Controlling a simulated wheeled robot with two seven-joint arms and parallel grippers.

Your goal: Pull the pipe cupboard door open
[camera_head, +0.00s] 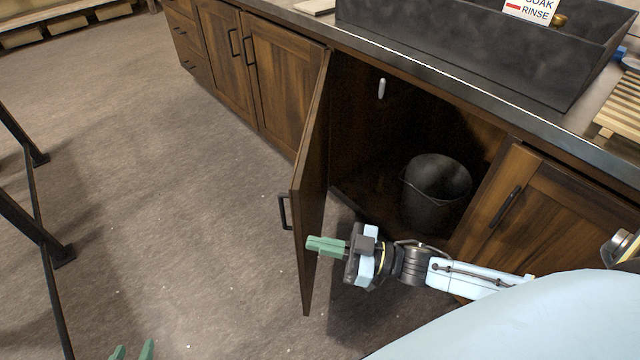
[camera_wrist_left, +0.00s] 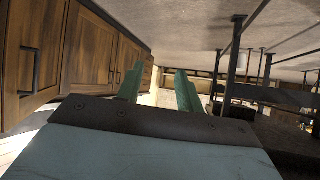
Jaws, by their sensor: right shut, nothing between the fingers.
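The pipe cupboard door (camera_head: 313,170) stands swung wide open in the head view, sticking out from the counter at the left of the opening. Its black handle (camera_head: 284,211) is on the outer face, turned left. My right gripper (camera_head: 312,245) is shut and empty, its green tips at the door's inner face near the free edge; I cannot tell whether they touch. My left gripper (camera_head: 132,352) shows only its green tips at the bottom edge. In the left wrist view its fingers (camera_wrist_left: 157,88) are apart with nothing between them.
A dark bucket (camera_head: 435,190) stands inside the open cupboard. A shut door (camera_head: 560,210) is on the right, more shut doors (camera_head: 270,75) on the left. A dark sink (camera_head: 480,50) sits above. Black metal legs (camera_head: 40,225) stand at far left; the floor between is clear.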

